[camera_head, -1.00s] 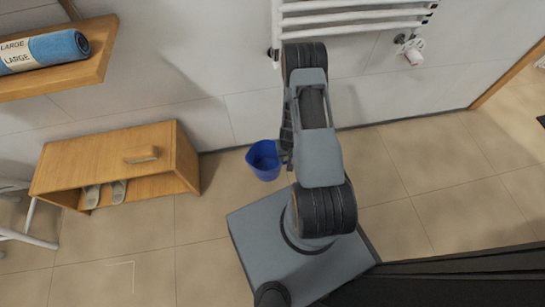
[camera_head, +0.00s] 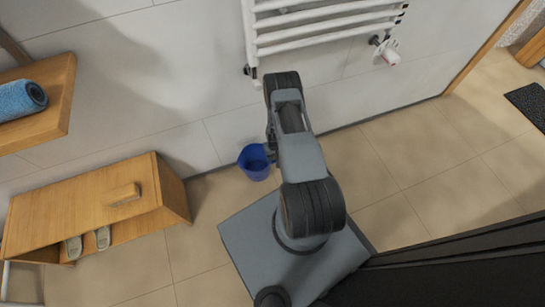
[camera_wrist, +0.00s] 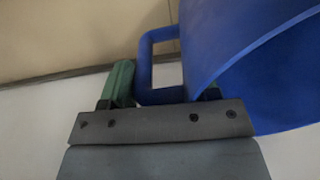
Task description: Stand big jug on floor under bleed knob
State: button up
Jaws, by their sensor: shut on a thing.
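The big jug (camera_head: 254,163) is blue and open-topped. In the head view it is near the wall, low and left of my arm. It also fills the right side of the wrist view (camera_wrist: 225,45). My gripper (camera_wrist: 165,88) is shut on the jug's handle, with green fingers on either side of it. In the head view my arm hides the gripper. I cannot tell how far the jug's base is from the floor. Dark fittings show at the towel radiator's lower left (camera_head: 247,71) and lower right, above the jug's level. I cannot tell which is the bleed knob.
The white towel radiator (camera_head: 325,37) hangs on the wall, with a white valve (camera_head: 388,53) at its lower right. A wooden shoe bench (camera_head: 85,205) with slippers stands at left, below a shelf with a blue roll (camera_head: 20,98). Tiled floor (camera_head: 400,150) is clear at right.

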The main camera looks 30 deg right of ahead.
jog(key=f+b, duration=0.2)
jog(key=f, duration=0.1)
jog(key=w+f+b, duration=0.1)
jog(key=shift+w+d+f, duration=0.1)
jog(key=shift+d+f, duration=0.2)
jog(key=shift+f, duration=0.1)
jog(key=o, duration=1.2)
notch_tip(320, 180, up, 12)
jog(key=p, duration=0.4)
jog(key=shift+p, duration=0.35)
